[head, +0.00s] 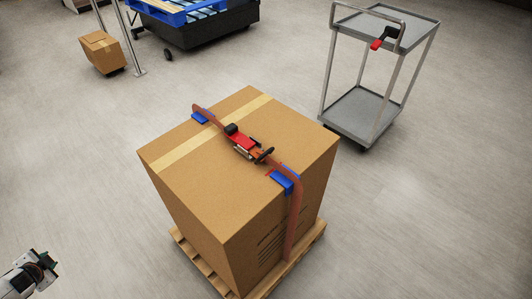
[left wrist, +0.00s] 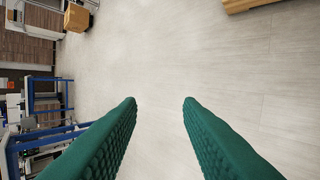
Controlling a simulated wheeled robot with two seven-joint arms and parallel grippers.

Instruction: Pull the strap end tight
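A red-brown strap (head: 296,215) runs over the top of a large cardboard box (head: 205,205) and down its right front side. A red and black tensioning tool or buckle (head: 243,142) sits on the strap on the box top. A loose strap end cannot be clearly told apart. Two blue edge protectors (head: 285,181) lie under the strap at the box edges. My left arm shows at the lower left of the head view, far from the box. In the left wrist view my left gripper (left wrist: 160,102) has its green fingers wide apart with only floor between. My right gripper is in neither view.
The box stands on a wooden pallet (head: 202,265). A grey cart (head: 365,110) with a red and black handheld tool (head: 384,38) on top stands at the back right. A small carton (head: 102,52) and a dark bin with blue pallet (head: 195,22) are behind. The floor left is clear.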

